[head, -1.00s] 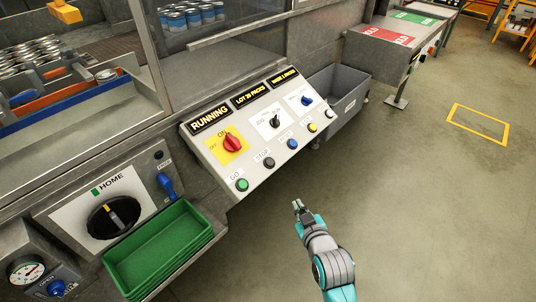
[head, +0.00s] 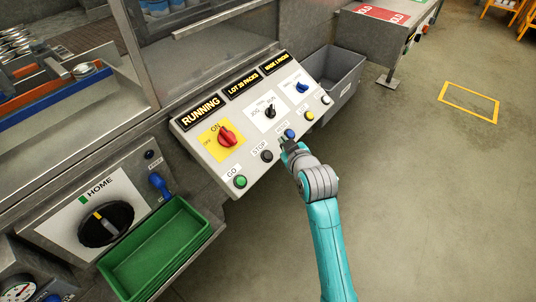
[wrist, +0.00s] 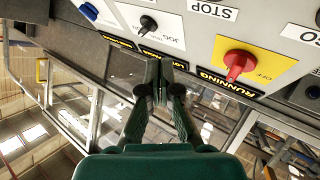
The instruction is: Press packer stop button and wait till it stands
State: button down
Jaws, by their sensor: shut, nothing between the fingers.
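The sloped control panel (head: 215,168) has a black stop button (head: 266,155) on its lower row, labelled STOP. A lit sign (head: 201,111) reads RUNNING. My gripper (head: 284,143) is shut and empty, just right of the stop button and by the blue button (head: 290,133). I cannot tell whether it touches the panel. In the wrist view my shut fingers (wrist: 160,88) are in front of the panel, which looks upside down. The STOP label (wrist: 212,10) is at the top edge there, and the stop button is out of view.
A green button (head: 240,181) labelled GO is left of the stop button. A red rotary switch (head: 228,137) on yellow is set above them. Green trays (head: 150,250) stand at the lower left. A grey bin (head: 338,75) stands behind the panel. The floor at right is open.

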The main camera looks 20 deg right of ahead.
aim_at(268, 155)
jog(key=shift+f, duration=0.15)
jog(key=shift+w+a+f, duration=0.45)
jog(key=shift+w+f, duration=0.15)
jog(key=shift+f, duration=0.65)
jog(key=shift+w+a+f, duration=0.4)
jog(key=shift+w+f, duration=0.15)
jog(key=shift+f, duration=0.65)
jog(key=shift+w+a+f, duration=0.45)
jog(key=shift+w+f, duration=0.15)
jog(key=shift+f, duration=0.65)
jog(key=shift+f, duration=0.1)
jog(key=shift+w+a+f, duration=0.15)
jog(key=shift+w+f, duration=0.05)
jog(key=shift+f, duration=0.05)
jog(key=shift+w+a+f, duration=0.1)
jog(key=shift+w+f, duration=0.05)
jog(key=shift+f, duration=0.25)
jog(key=shift+r, duration=0.15)
jog(key=shift+s+d+r, duration=0.25)
jog(key=shift+s+r, duration=0.1)
jog(key=shift+r, duration=0.3)
